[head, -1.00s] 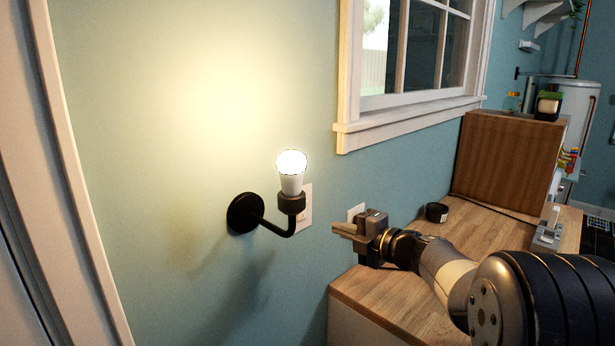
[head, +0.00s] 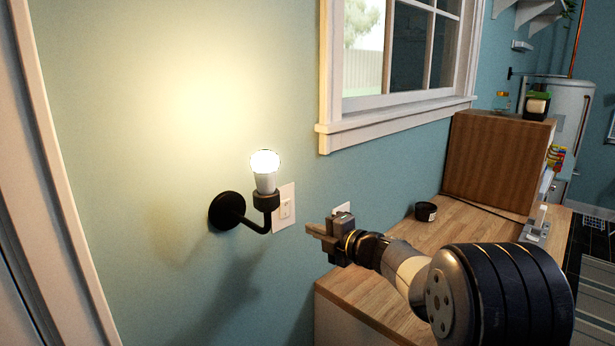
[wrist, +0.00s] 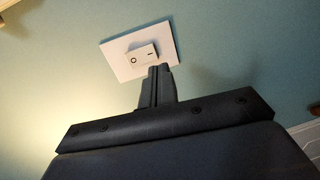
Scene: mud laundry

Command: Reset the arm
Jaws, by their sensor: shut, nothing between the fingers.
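My gripper (head: 318,235) is in the middle of the head view, pointing left toward the blue wall, to the right of the lit wall lamp (head: 265,185). Its fingers are closed together with nothing between them. In the wrist view the closed fingers (wrist: 158,72) point at a white wall switch (wrist: 140,52) and overlap its lower edge in the picture. I cannot tell whether they touch it. The switch plate (head: 284,208) also shows in the head view, just behind the lamp.
A wooden counter (head: 465,220) lies below and behind my arm, with a small black round container (head: 426,211) on it. A wooden box (head: 497,165) stands farther back. A white-framed window (head: 400,115) is above. A white door frame (head: 60,190) is at the left.

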